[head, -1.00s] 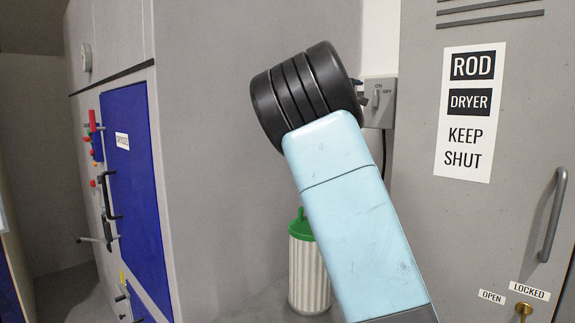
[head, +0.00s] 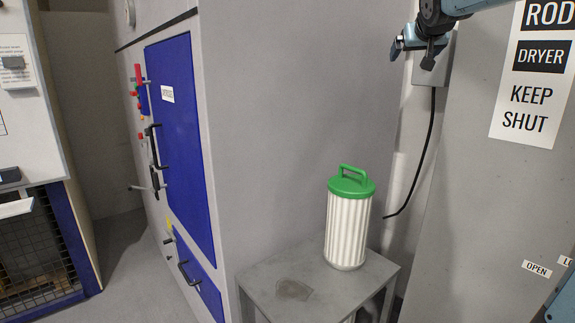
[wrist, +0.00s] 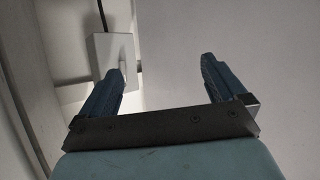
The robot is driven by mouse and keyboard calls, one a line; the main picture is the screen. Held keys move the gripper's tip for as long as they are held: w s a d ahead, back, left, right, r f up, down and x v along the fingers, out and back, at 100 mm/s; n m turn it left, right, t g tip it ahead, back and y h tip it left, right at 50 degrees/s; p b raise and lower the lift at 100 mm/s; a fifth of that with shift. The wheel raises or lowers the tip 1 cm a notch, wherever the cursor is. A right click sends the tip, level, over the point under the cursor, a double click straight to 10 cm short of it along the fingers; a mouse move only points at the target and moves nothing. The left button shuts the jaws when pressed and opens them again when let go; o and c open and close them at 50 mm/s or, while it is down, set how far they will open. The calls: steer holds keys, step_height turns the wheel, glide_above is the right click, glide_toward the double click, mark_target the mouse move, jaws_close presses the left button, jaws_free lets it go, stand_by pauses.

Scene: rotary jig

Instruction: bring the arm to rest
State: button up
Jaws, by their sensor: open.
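My gripper (head: 418,50) is at the top right of the head view, in front of the grey switch box (head: 432,72) on the wall. In the wrist view my gripper (wrist: 162,88) shows two blue fingers standing wide apart with nothing between them. The switch box (wrist: 112,55) is seen there beyond the left finger, with its small lever showing. I cannot tell from these views whether any finger touches the box. Most of my arm is out of the head view.
A white ribbed canister (head: 347,230) with a green lid stands on a small grey table (head: 265,270). A cabinet with a blue door (head: 180,140) is at left. The rod dryer door (head: 490,200) is at right. A black cable (head: 428,150) hangs below the switch box.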

steer(key=s+a+f+m+y, duration=0.1)
steer(key=s+a+y, duration=0.15)
steer(key=s, duration=0.55)
steer(key=s+a+f+y, duration=0.1)
steer(key=s+a, duration=0.3)
steer(key=s, duration=0.3)
steer(key=s+a+f+n+g, duration=0.1)
steer(key=s+a+f+g, duration=0.1)
steer(key=s+f, duration=0.8)
steer(key=s+a+f+g+h, duration=0.1)
steer(key=s+f+g, duration=0.4)
steer(key=s+f, duration=0.6)
step_height(320, 180, down, 5)
steer(key=shift+s+a+f+n, duration=0.1)
steer(key=shift+s+a+n, duration=0.15)
steer(key=shift+a+n, duration=0.15)
steer(key=shift+h, duration=0.25)
